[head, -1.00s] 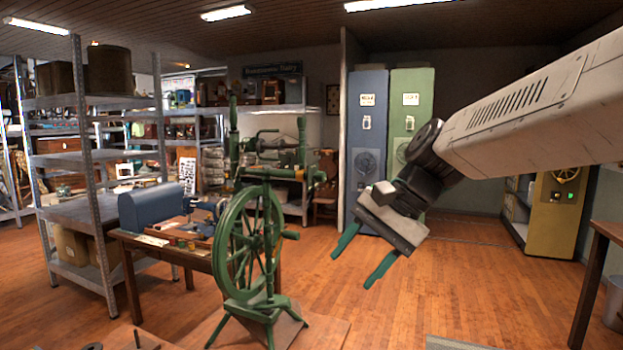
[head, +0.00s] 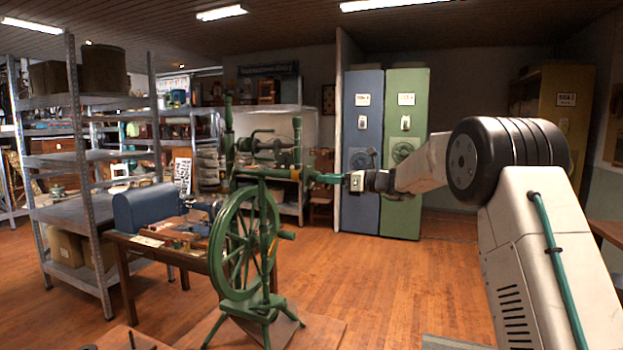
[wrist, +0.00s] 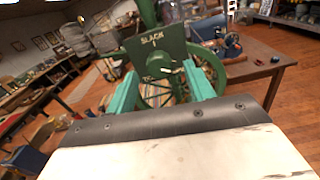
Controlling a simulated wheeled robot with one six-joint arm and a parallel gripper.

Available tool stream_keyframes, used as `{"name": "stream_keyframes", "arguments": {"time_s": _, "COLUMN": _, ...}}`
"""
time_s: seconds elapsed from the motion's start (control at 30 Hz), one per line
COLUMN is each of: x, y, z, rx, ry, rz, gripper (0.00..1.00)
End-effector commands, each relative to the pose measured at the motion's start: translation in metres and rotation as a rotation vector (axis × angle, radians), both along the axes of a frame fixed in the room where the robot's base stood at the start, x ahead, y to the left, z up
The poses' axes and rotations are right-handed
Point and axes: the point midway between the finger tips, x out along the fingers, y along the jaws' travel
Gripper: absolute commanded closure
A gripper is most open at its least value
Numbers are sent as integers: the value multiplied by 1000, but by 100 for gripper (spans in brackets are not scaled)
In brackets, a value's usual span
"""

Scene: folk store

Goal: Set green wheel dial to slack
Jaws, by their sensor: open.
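The green spinning wheel (head: 232,262) stands upright on its legs, left of centre in the head view. In the wrist view a green dial plate (wrist: 143,55) faces me, with the word SLACK at its top and a second, partly hidden label below. A small dark knob with a pale mark (wrist: 172,70) sits on the plate's lower right; its exact setting is too small to tell. My gripper (head: 318,178) is level with the wheel's upper frame, at its right end. In the wrist view my gripper (wrist: 162,84) is open, its teal fingers on either side of the knob area. Contact cannot be told.
A wooden table (head: 201,262) with a blue-grey case (head: 146,207) stands behind the wheel. Metal shelving (head: 72,150) is at the left. Blue (head: 362,100) and green (head: 408,150) cabinets stand at the back. The wooden floor right of the wheel is clear.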

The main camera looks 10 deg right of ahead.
Motion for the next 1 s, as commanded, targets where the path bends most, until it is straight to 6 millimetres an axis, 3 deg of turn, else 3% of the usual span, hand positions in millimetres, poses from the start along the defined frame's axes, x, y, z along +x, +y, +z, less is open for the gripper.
{"name": "stream_keyframes", "arguments": {"time_s": 0.3, "x": 28, "y": 41, "z": -1, "rx": -3, "ry": 0, "rz": 3, "gripper": 47}}
{"name": "stream_keyframes", "arguments": {"time_s": 0.73, "x": 35, "y": 51, "z": 0, "rx": -4, "ry": -1, "rz": 1, "gripper": 47}}
{"name": "stream_keyframes", "arguments": {"time_s": 0.9, "x": 35, "y": 51, "z": 0, "rx": -4, "ry": -1, "rz": 1, "gripper": 92}}
{"name": "stream_keyframes", "arguments": {"time_s": 1.0, "x": 35, "y": 50, "z": 0, "rx": -4, "ry": -1, "rz": 1, "gripper": 92}}
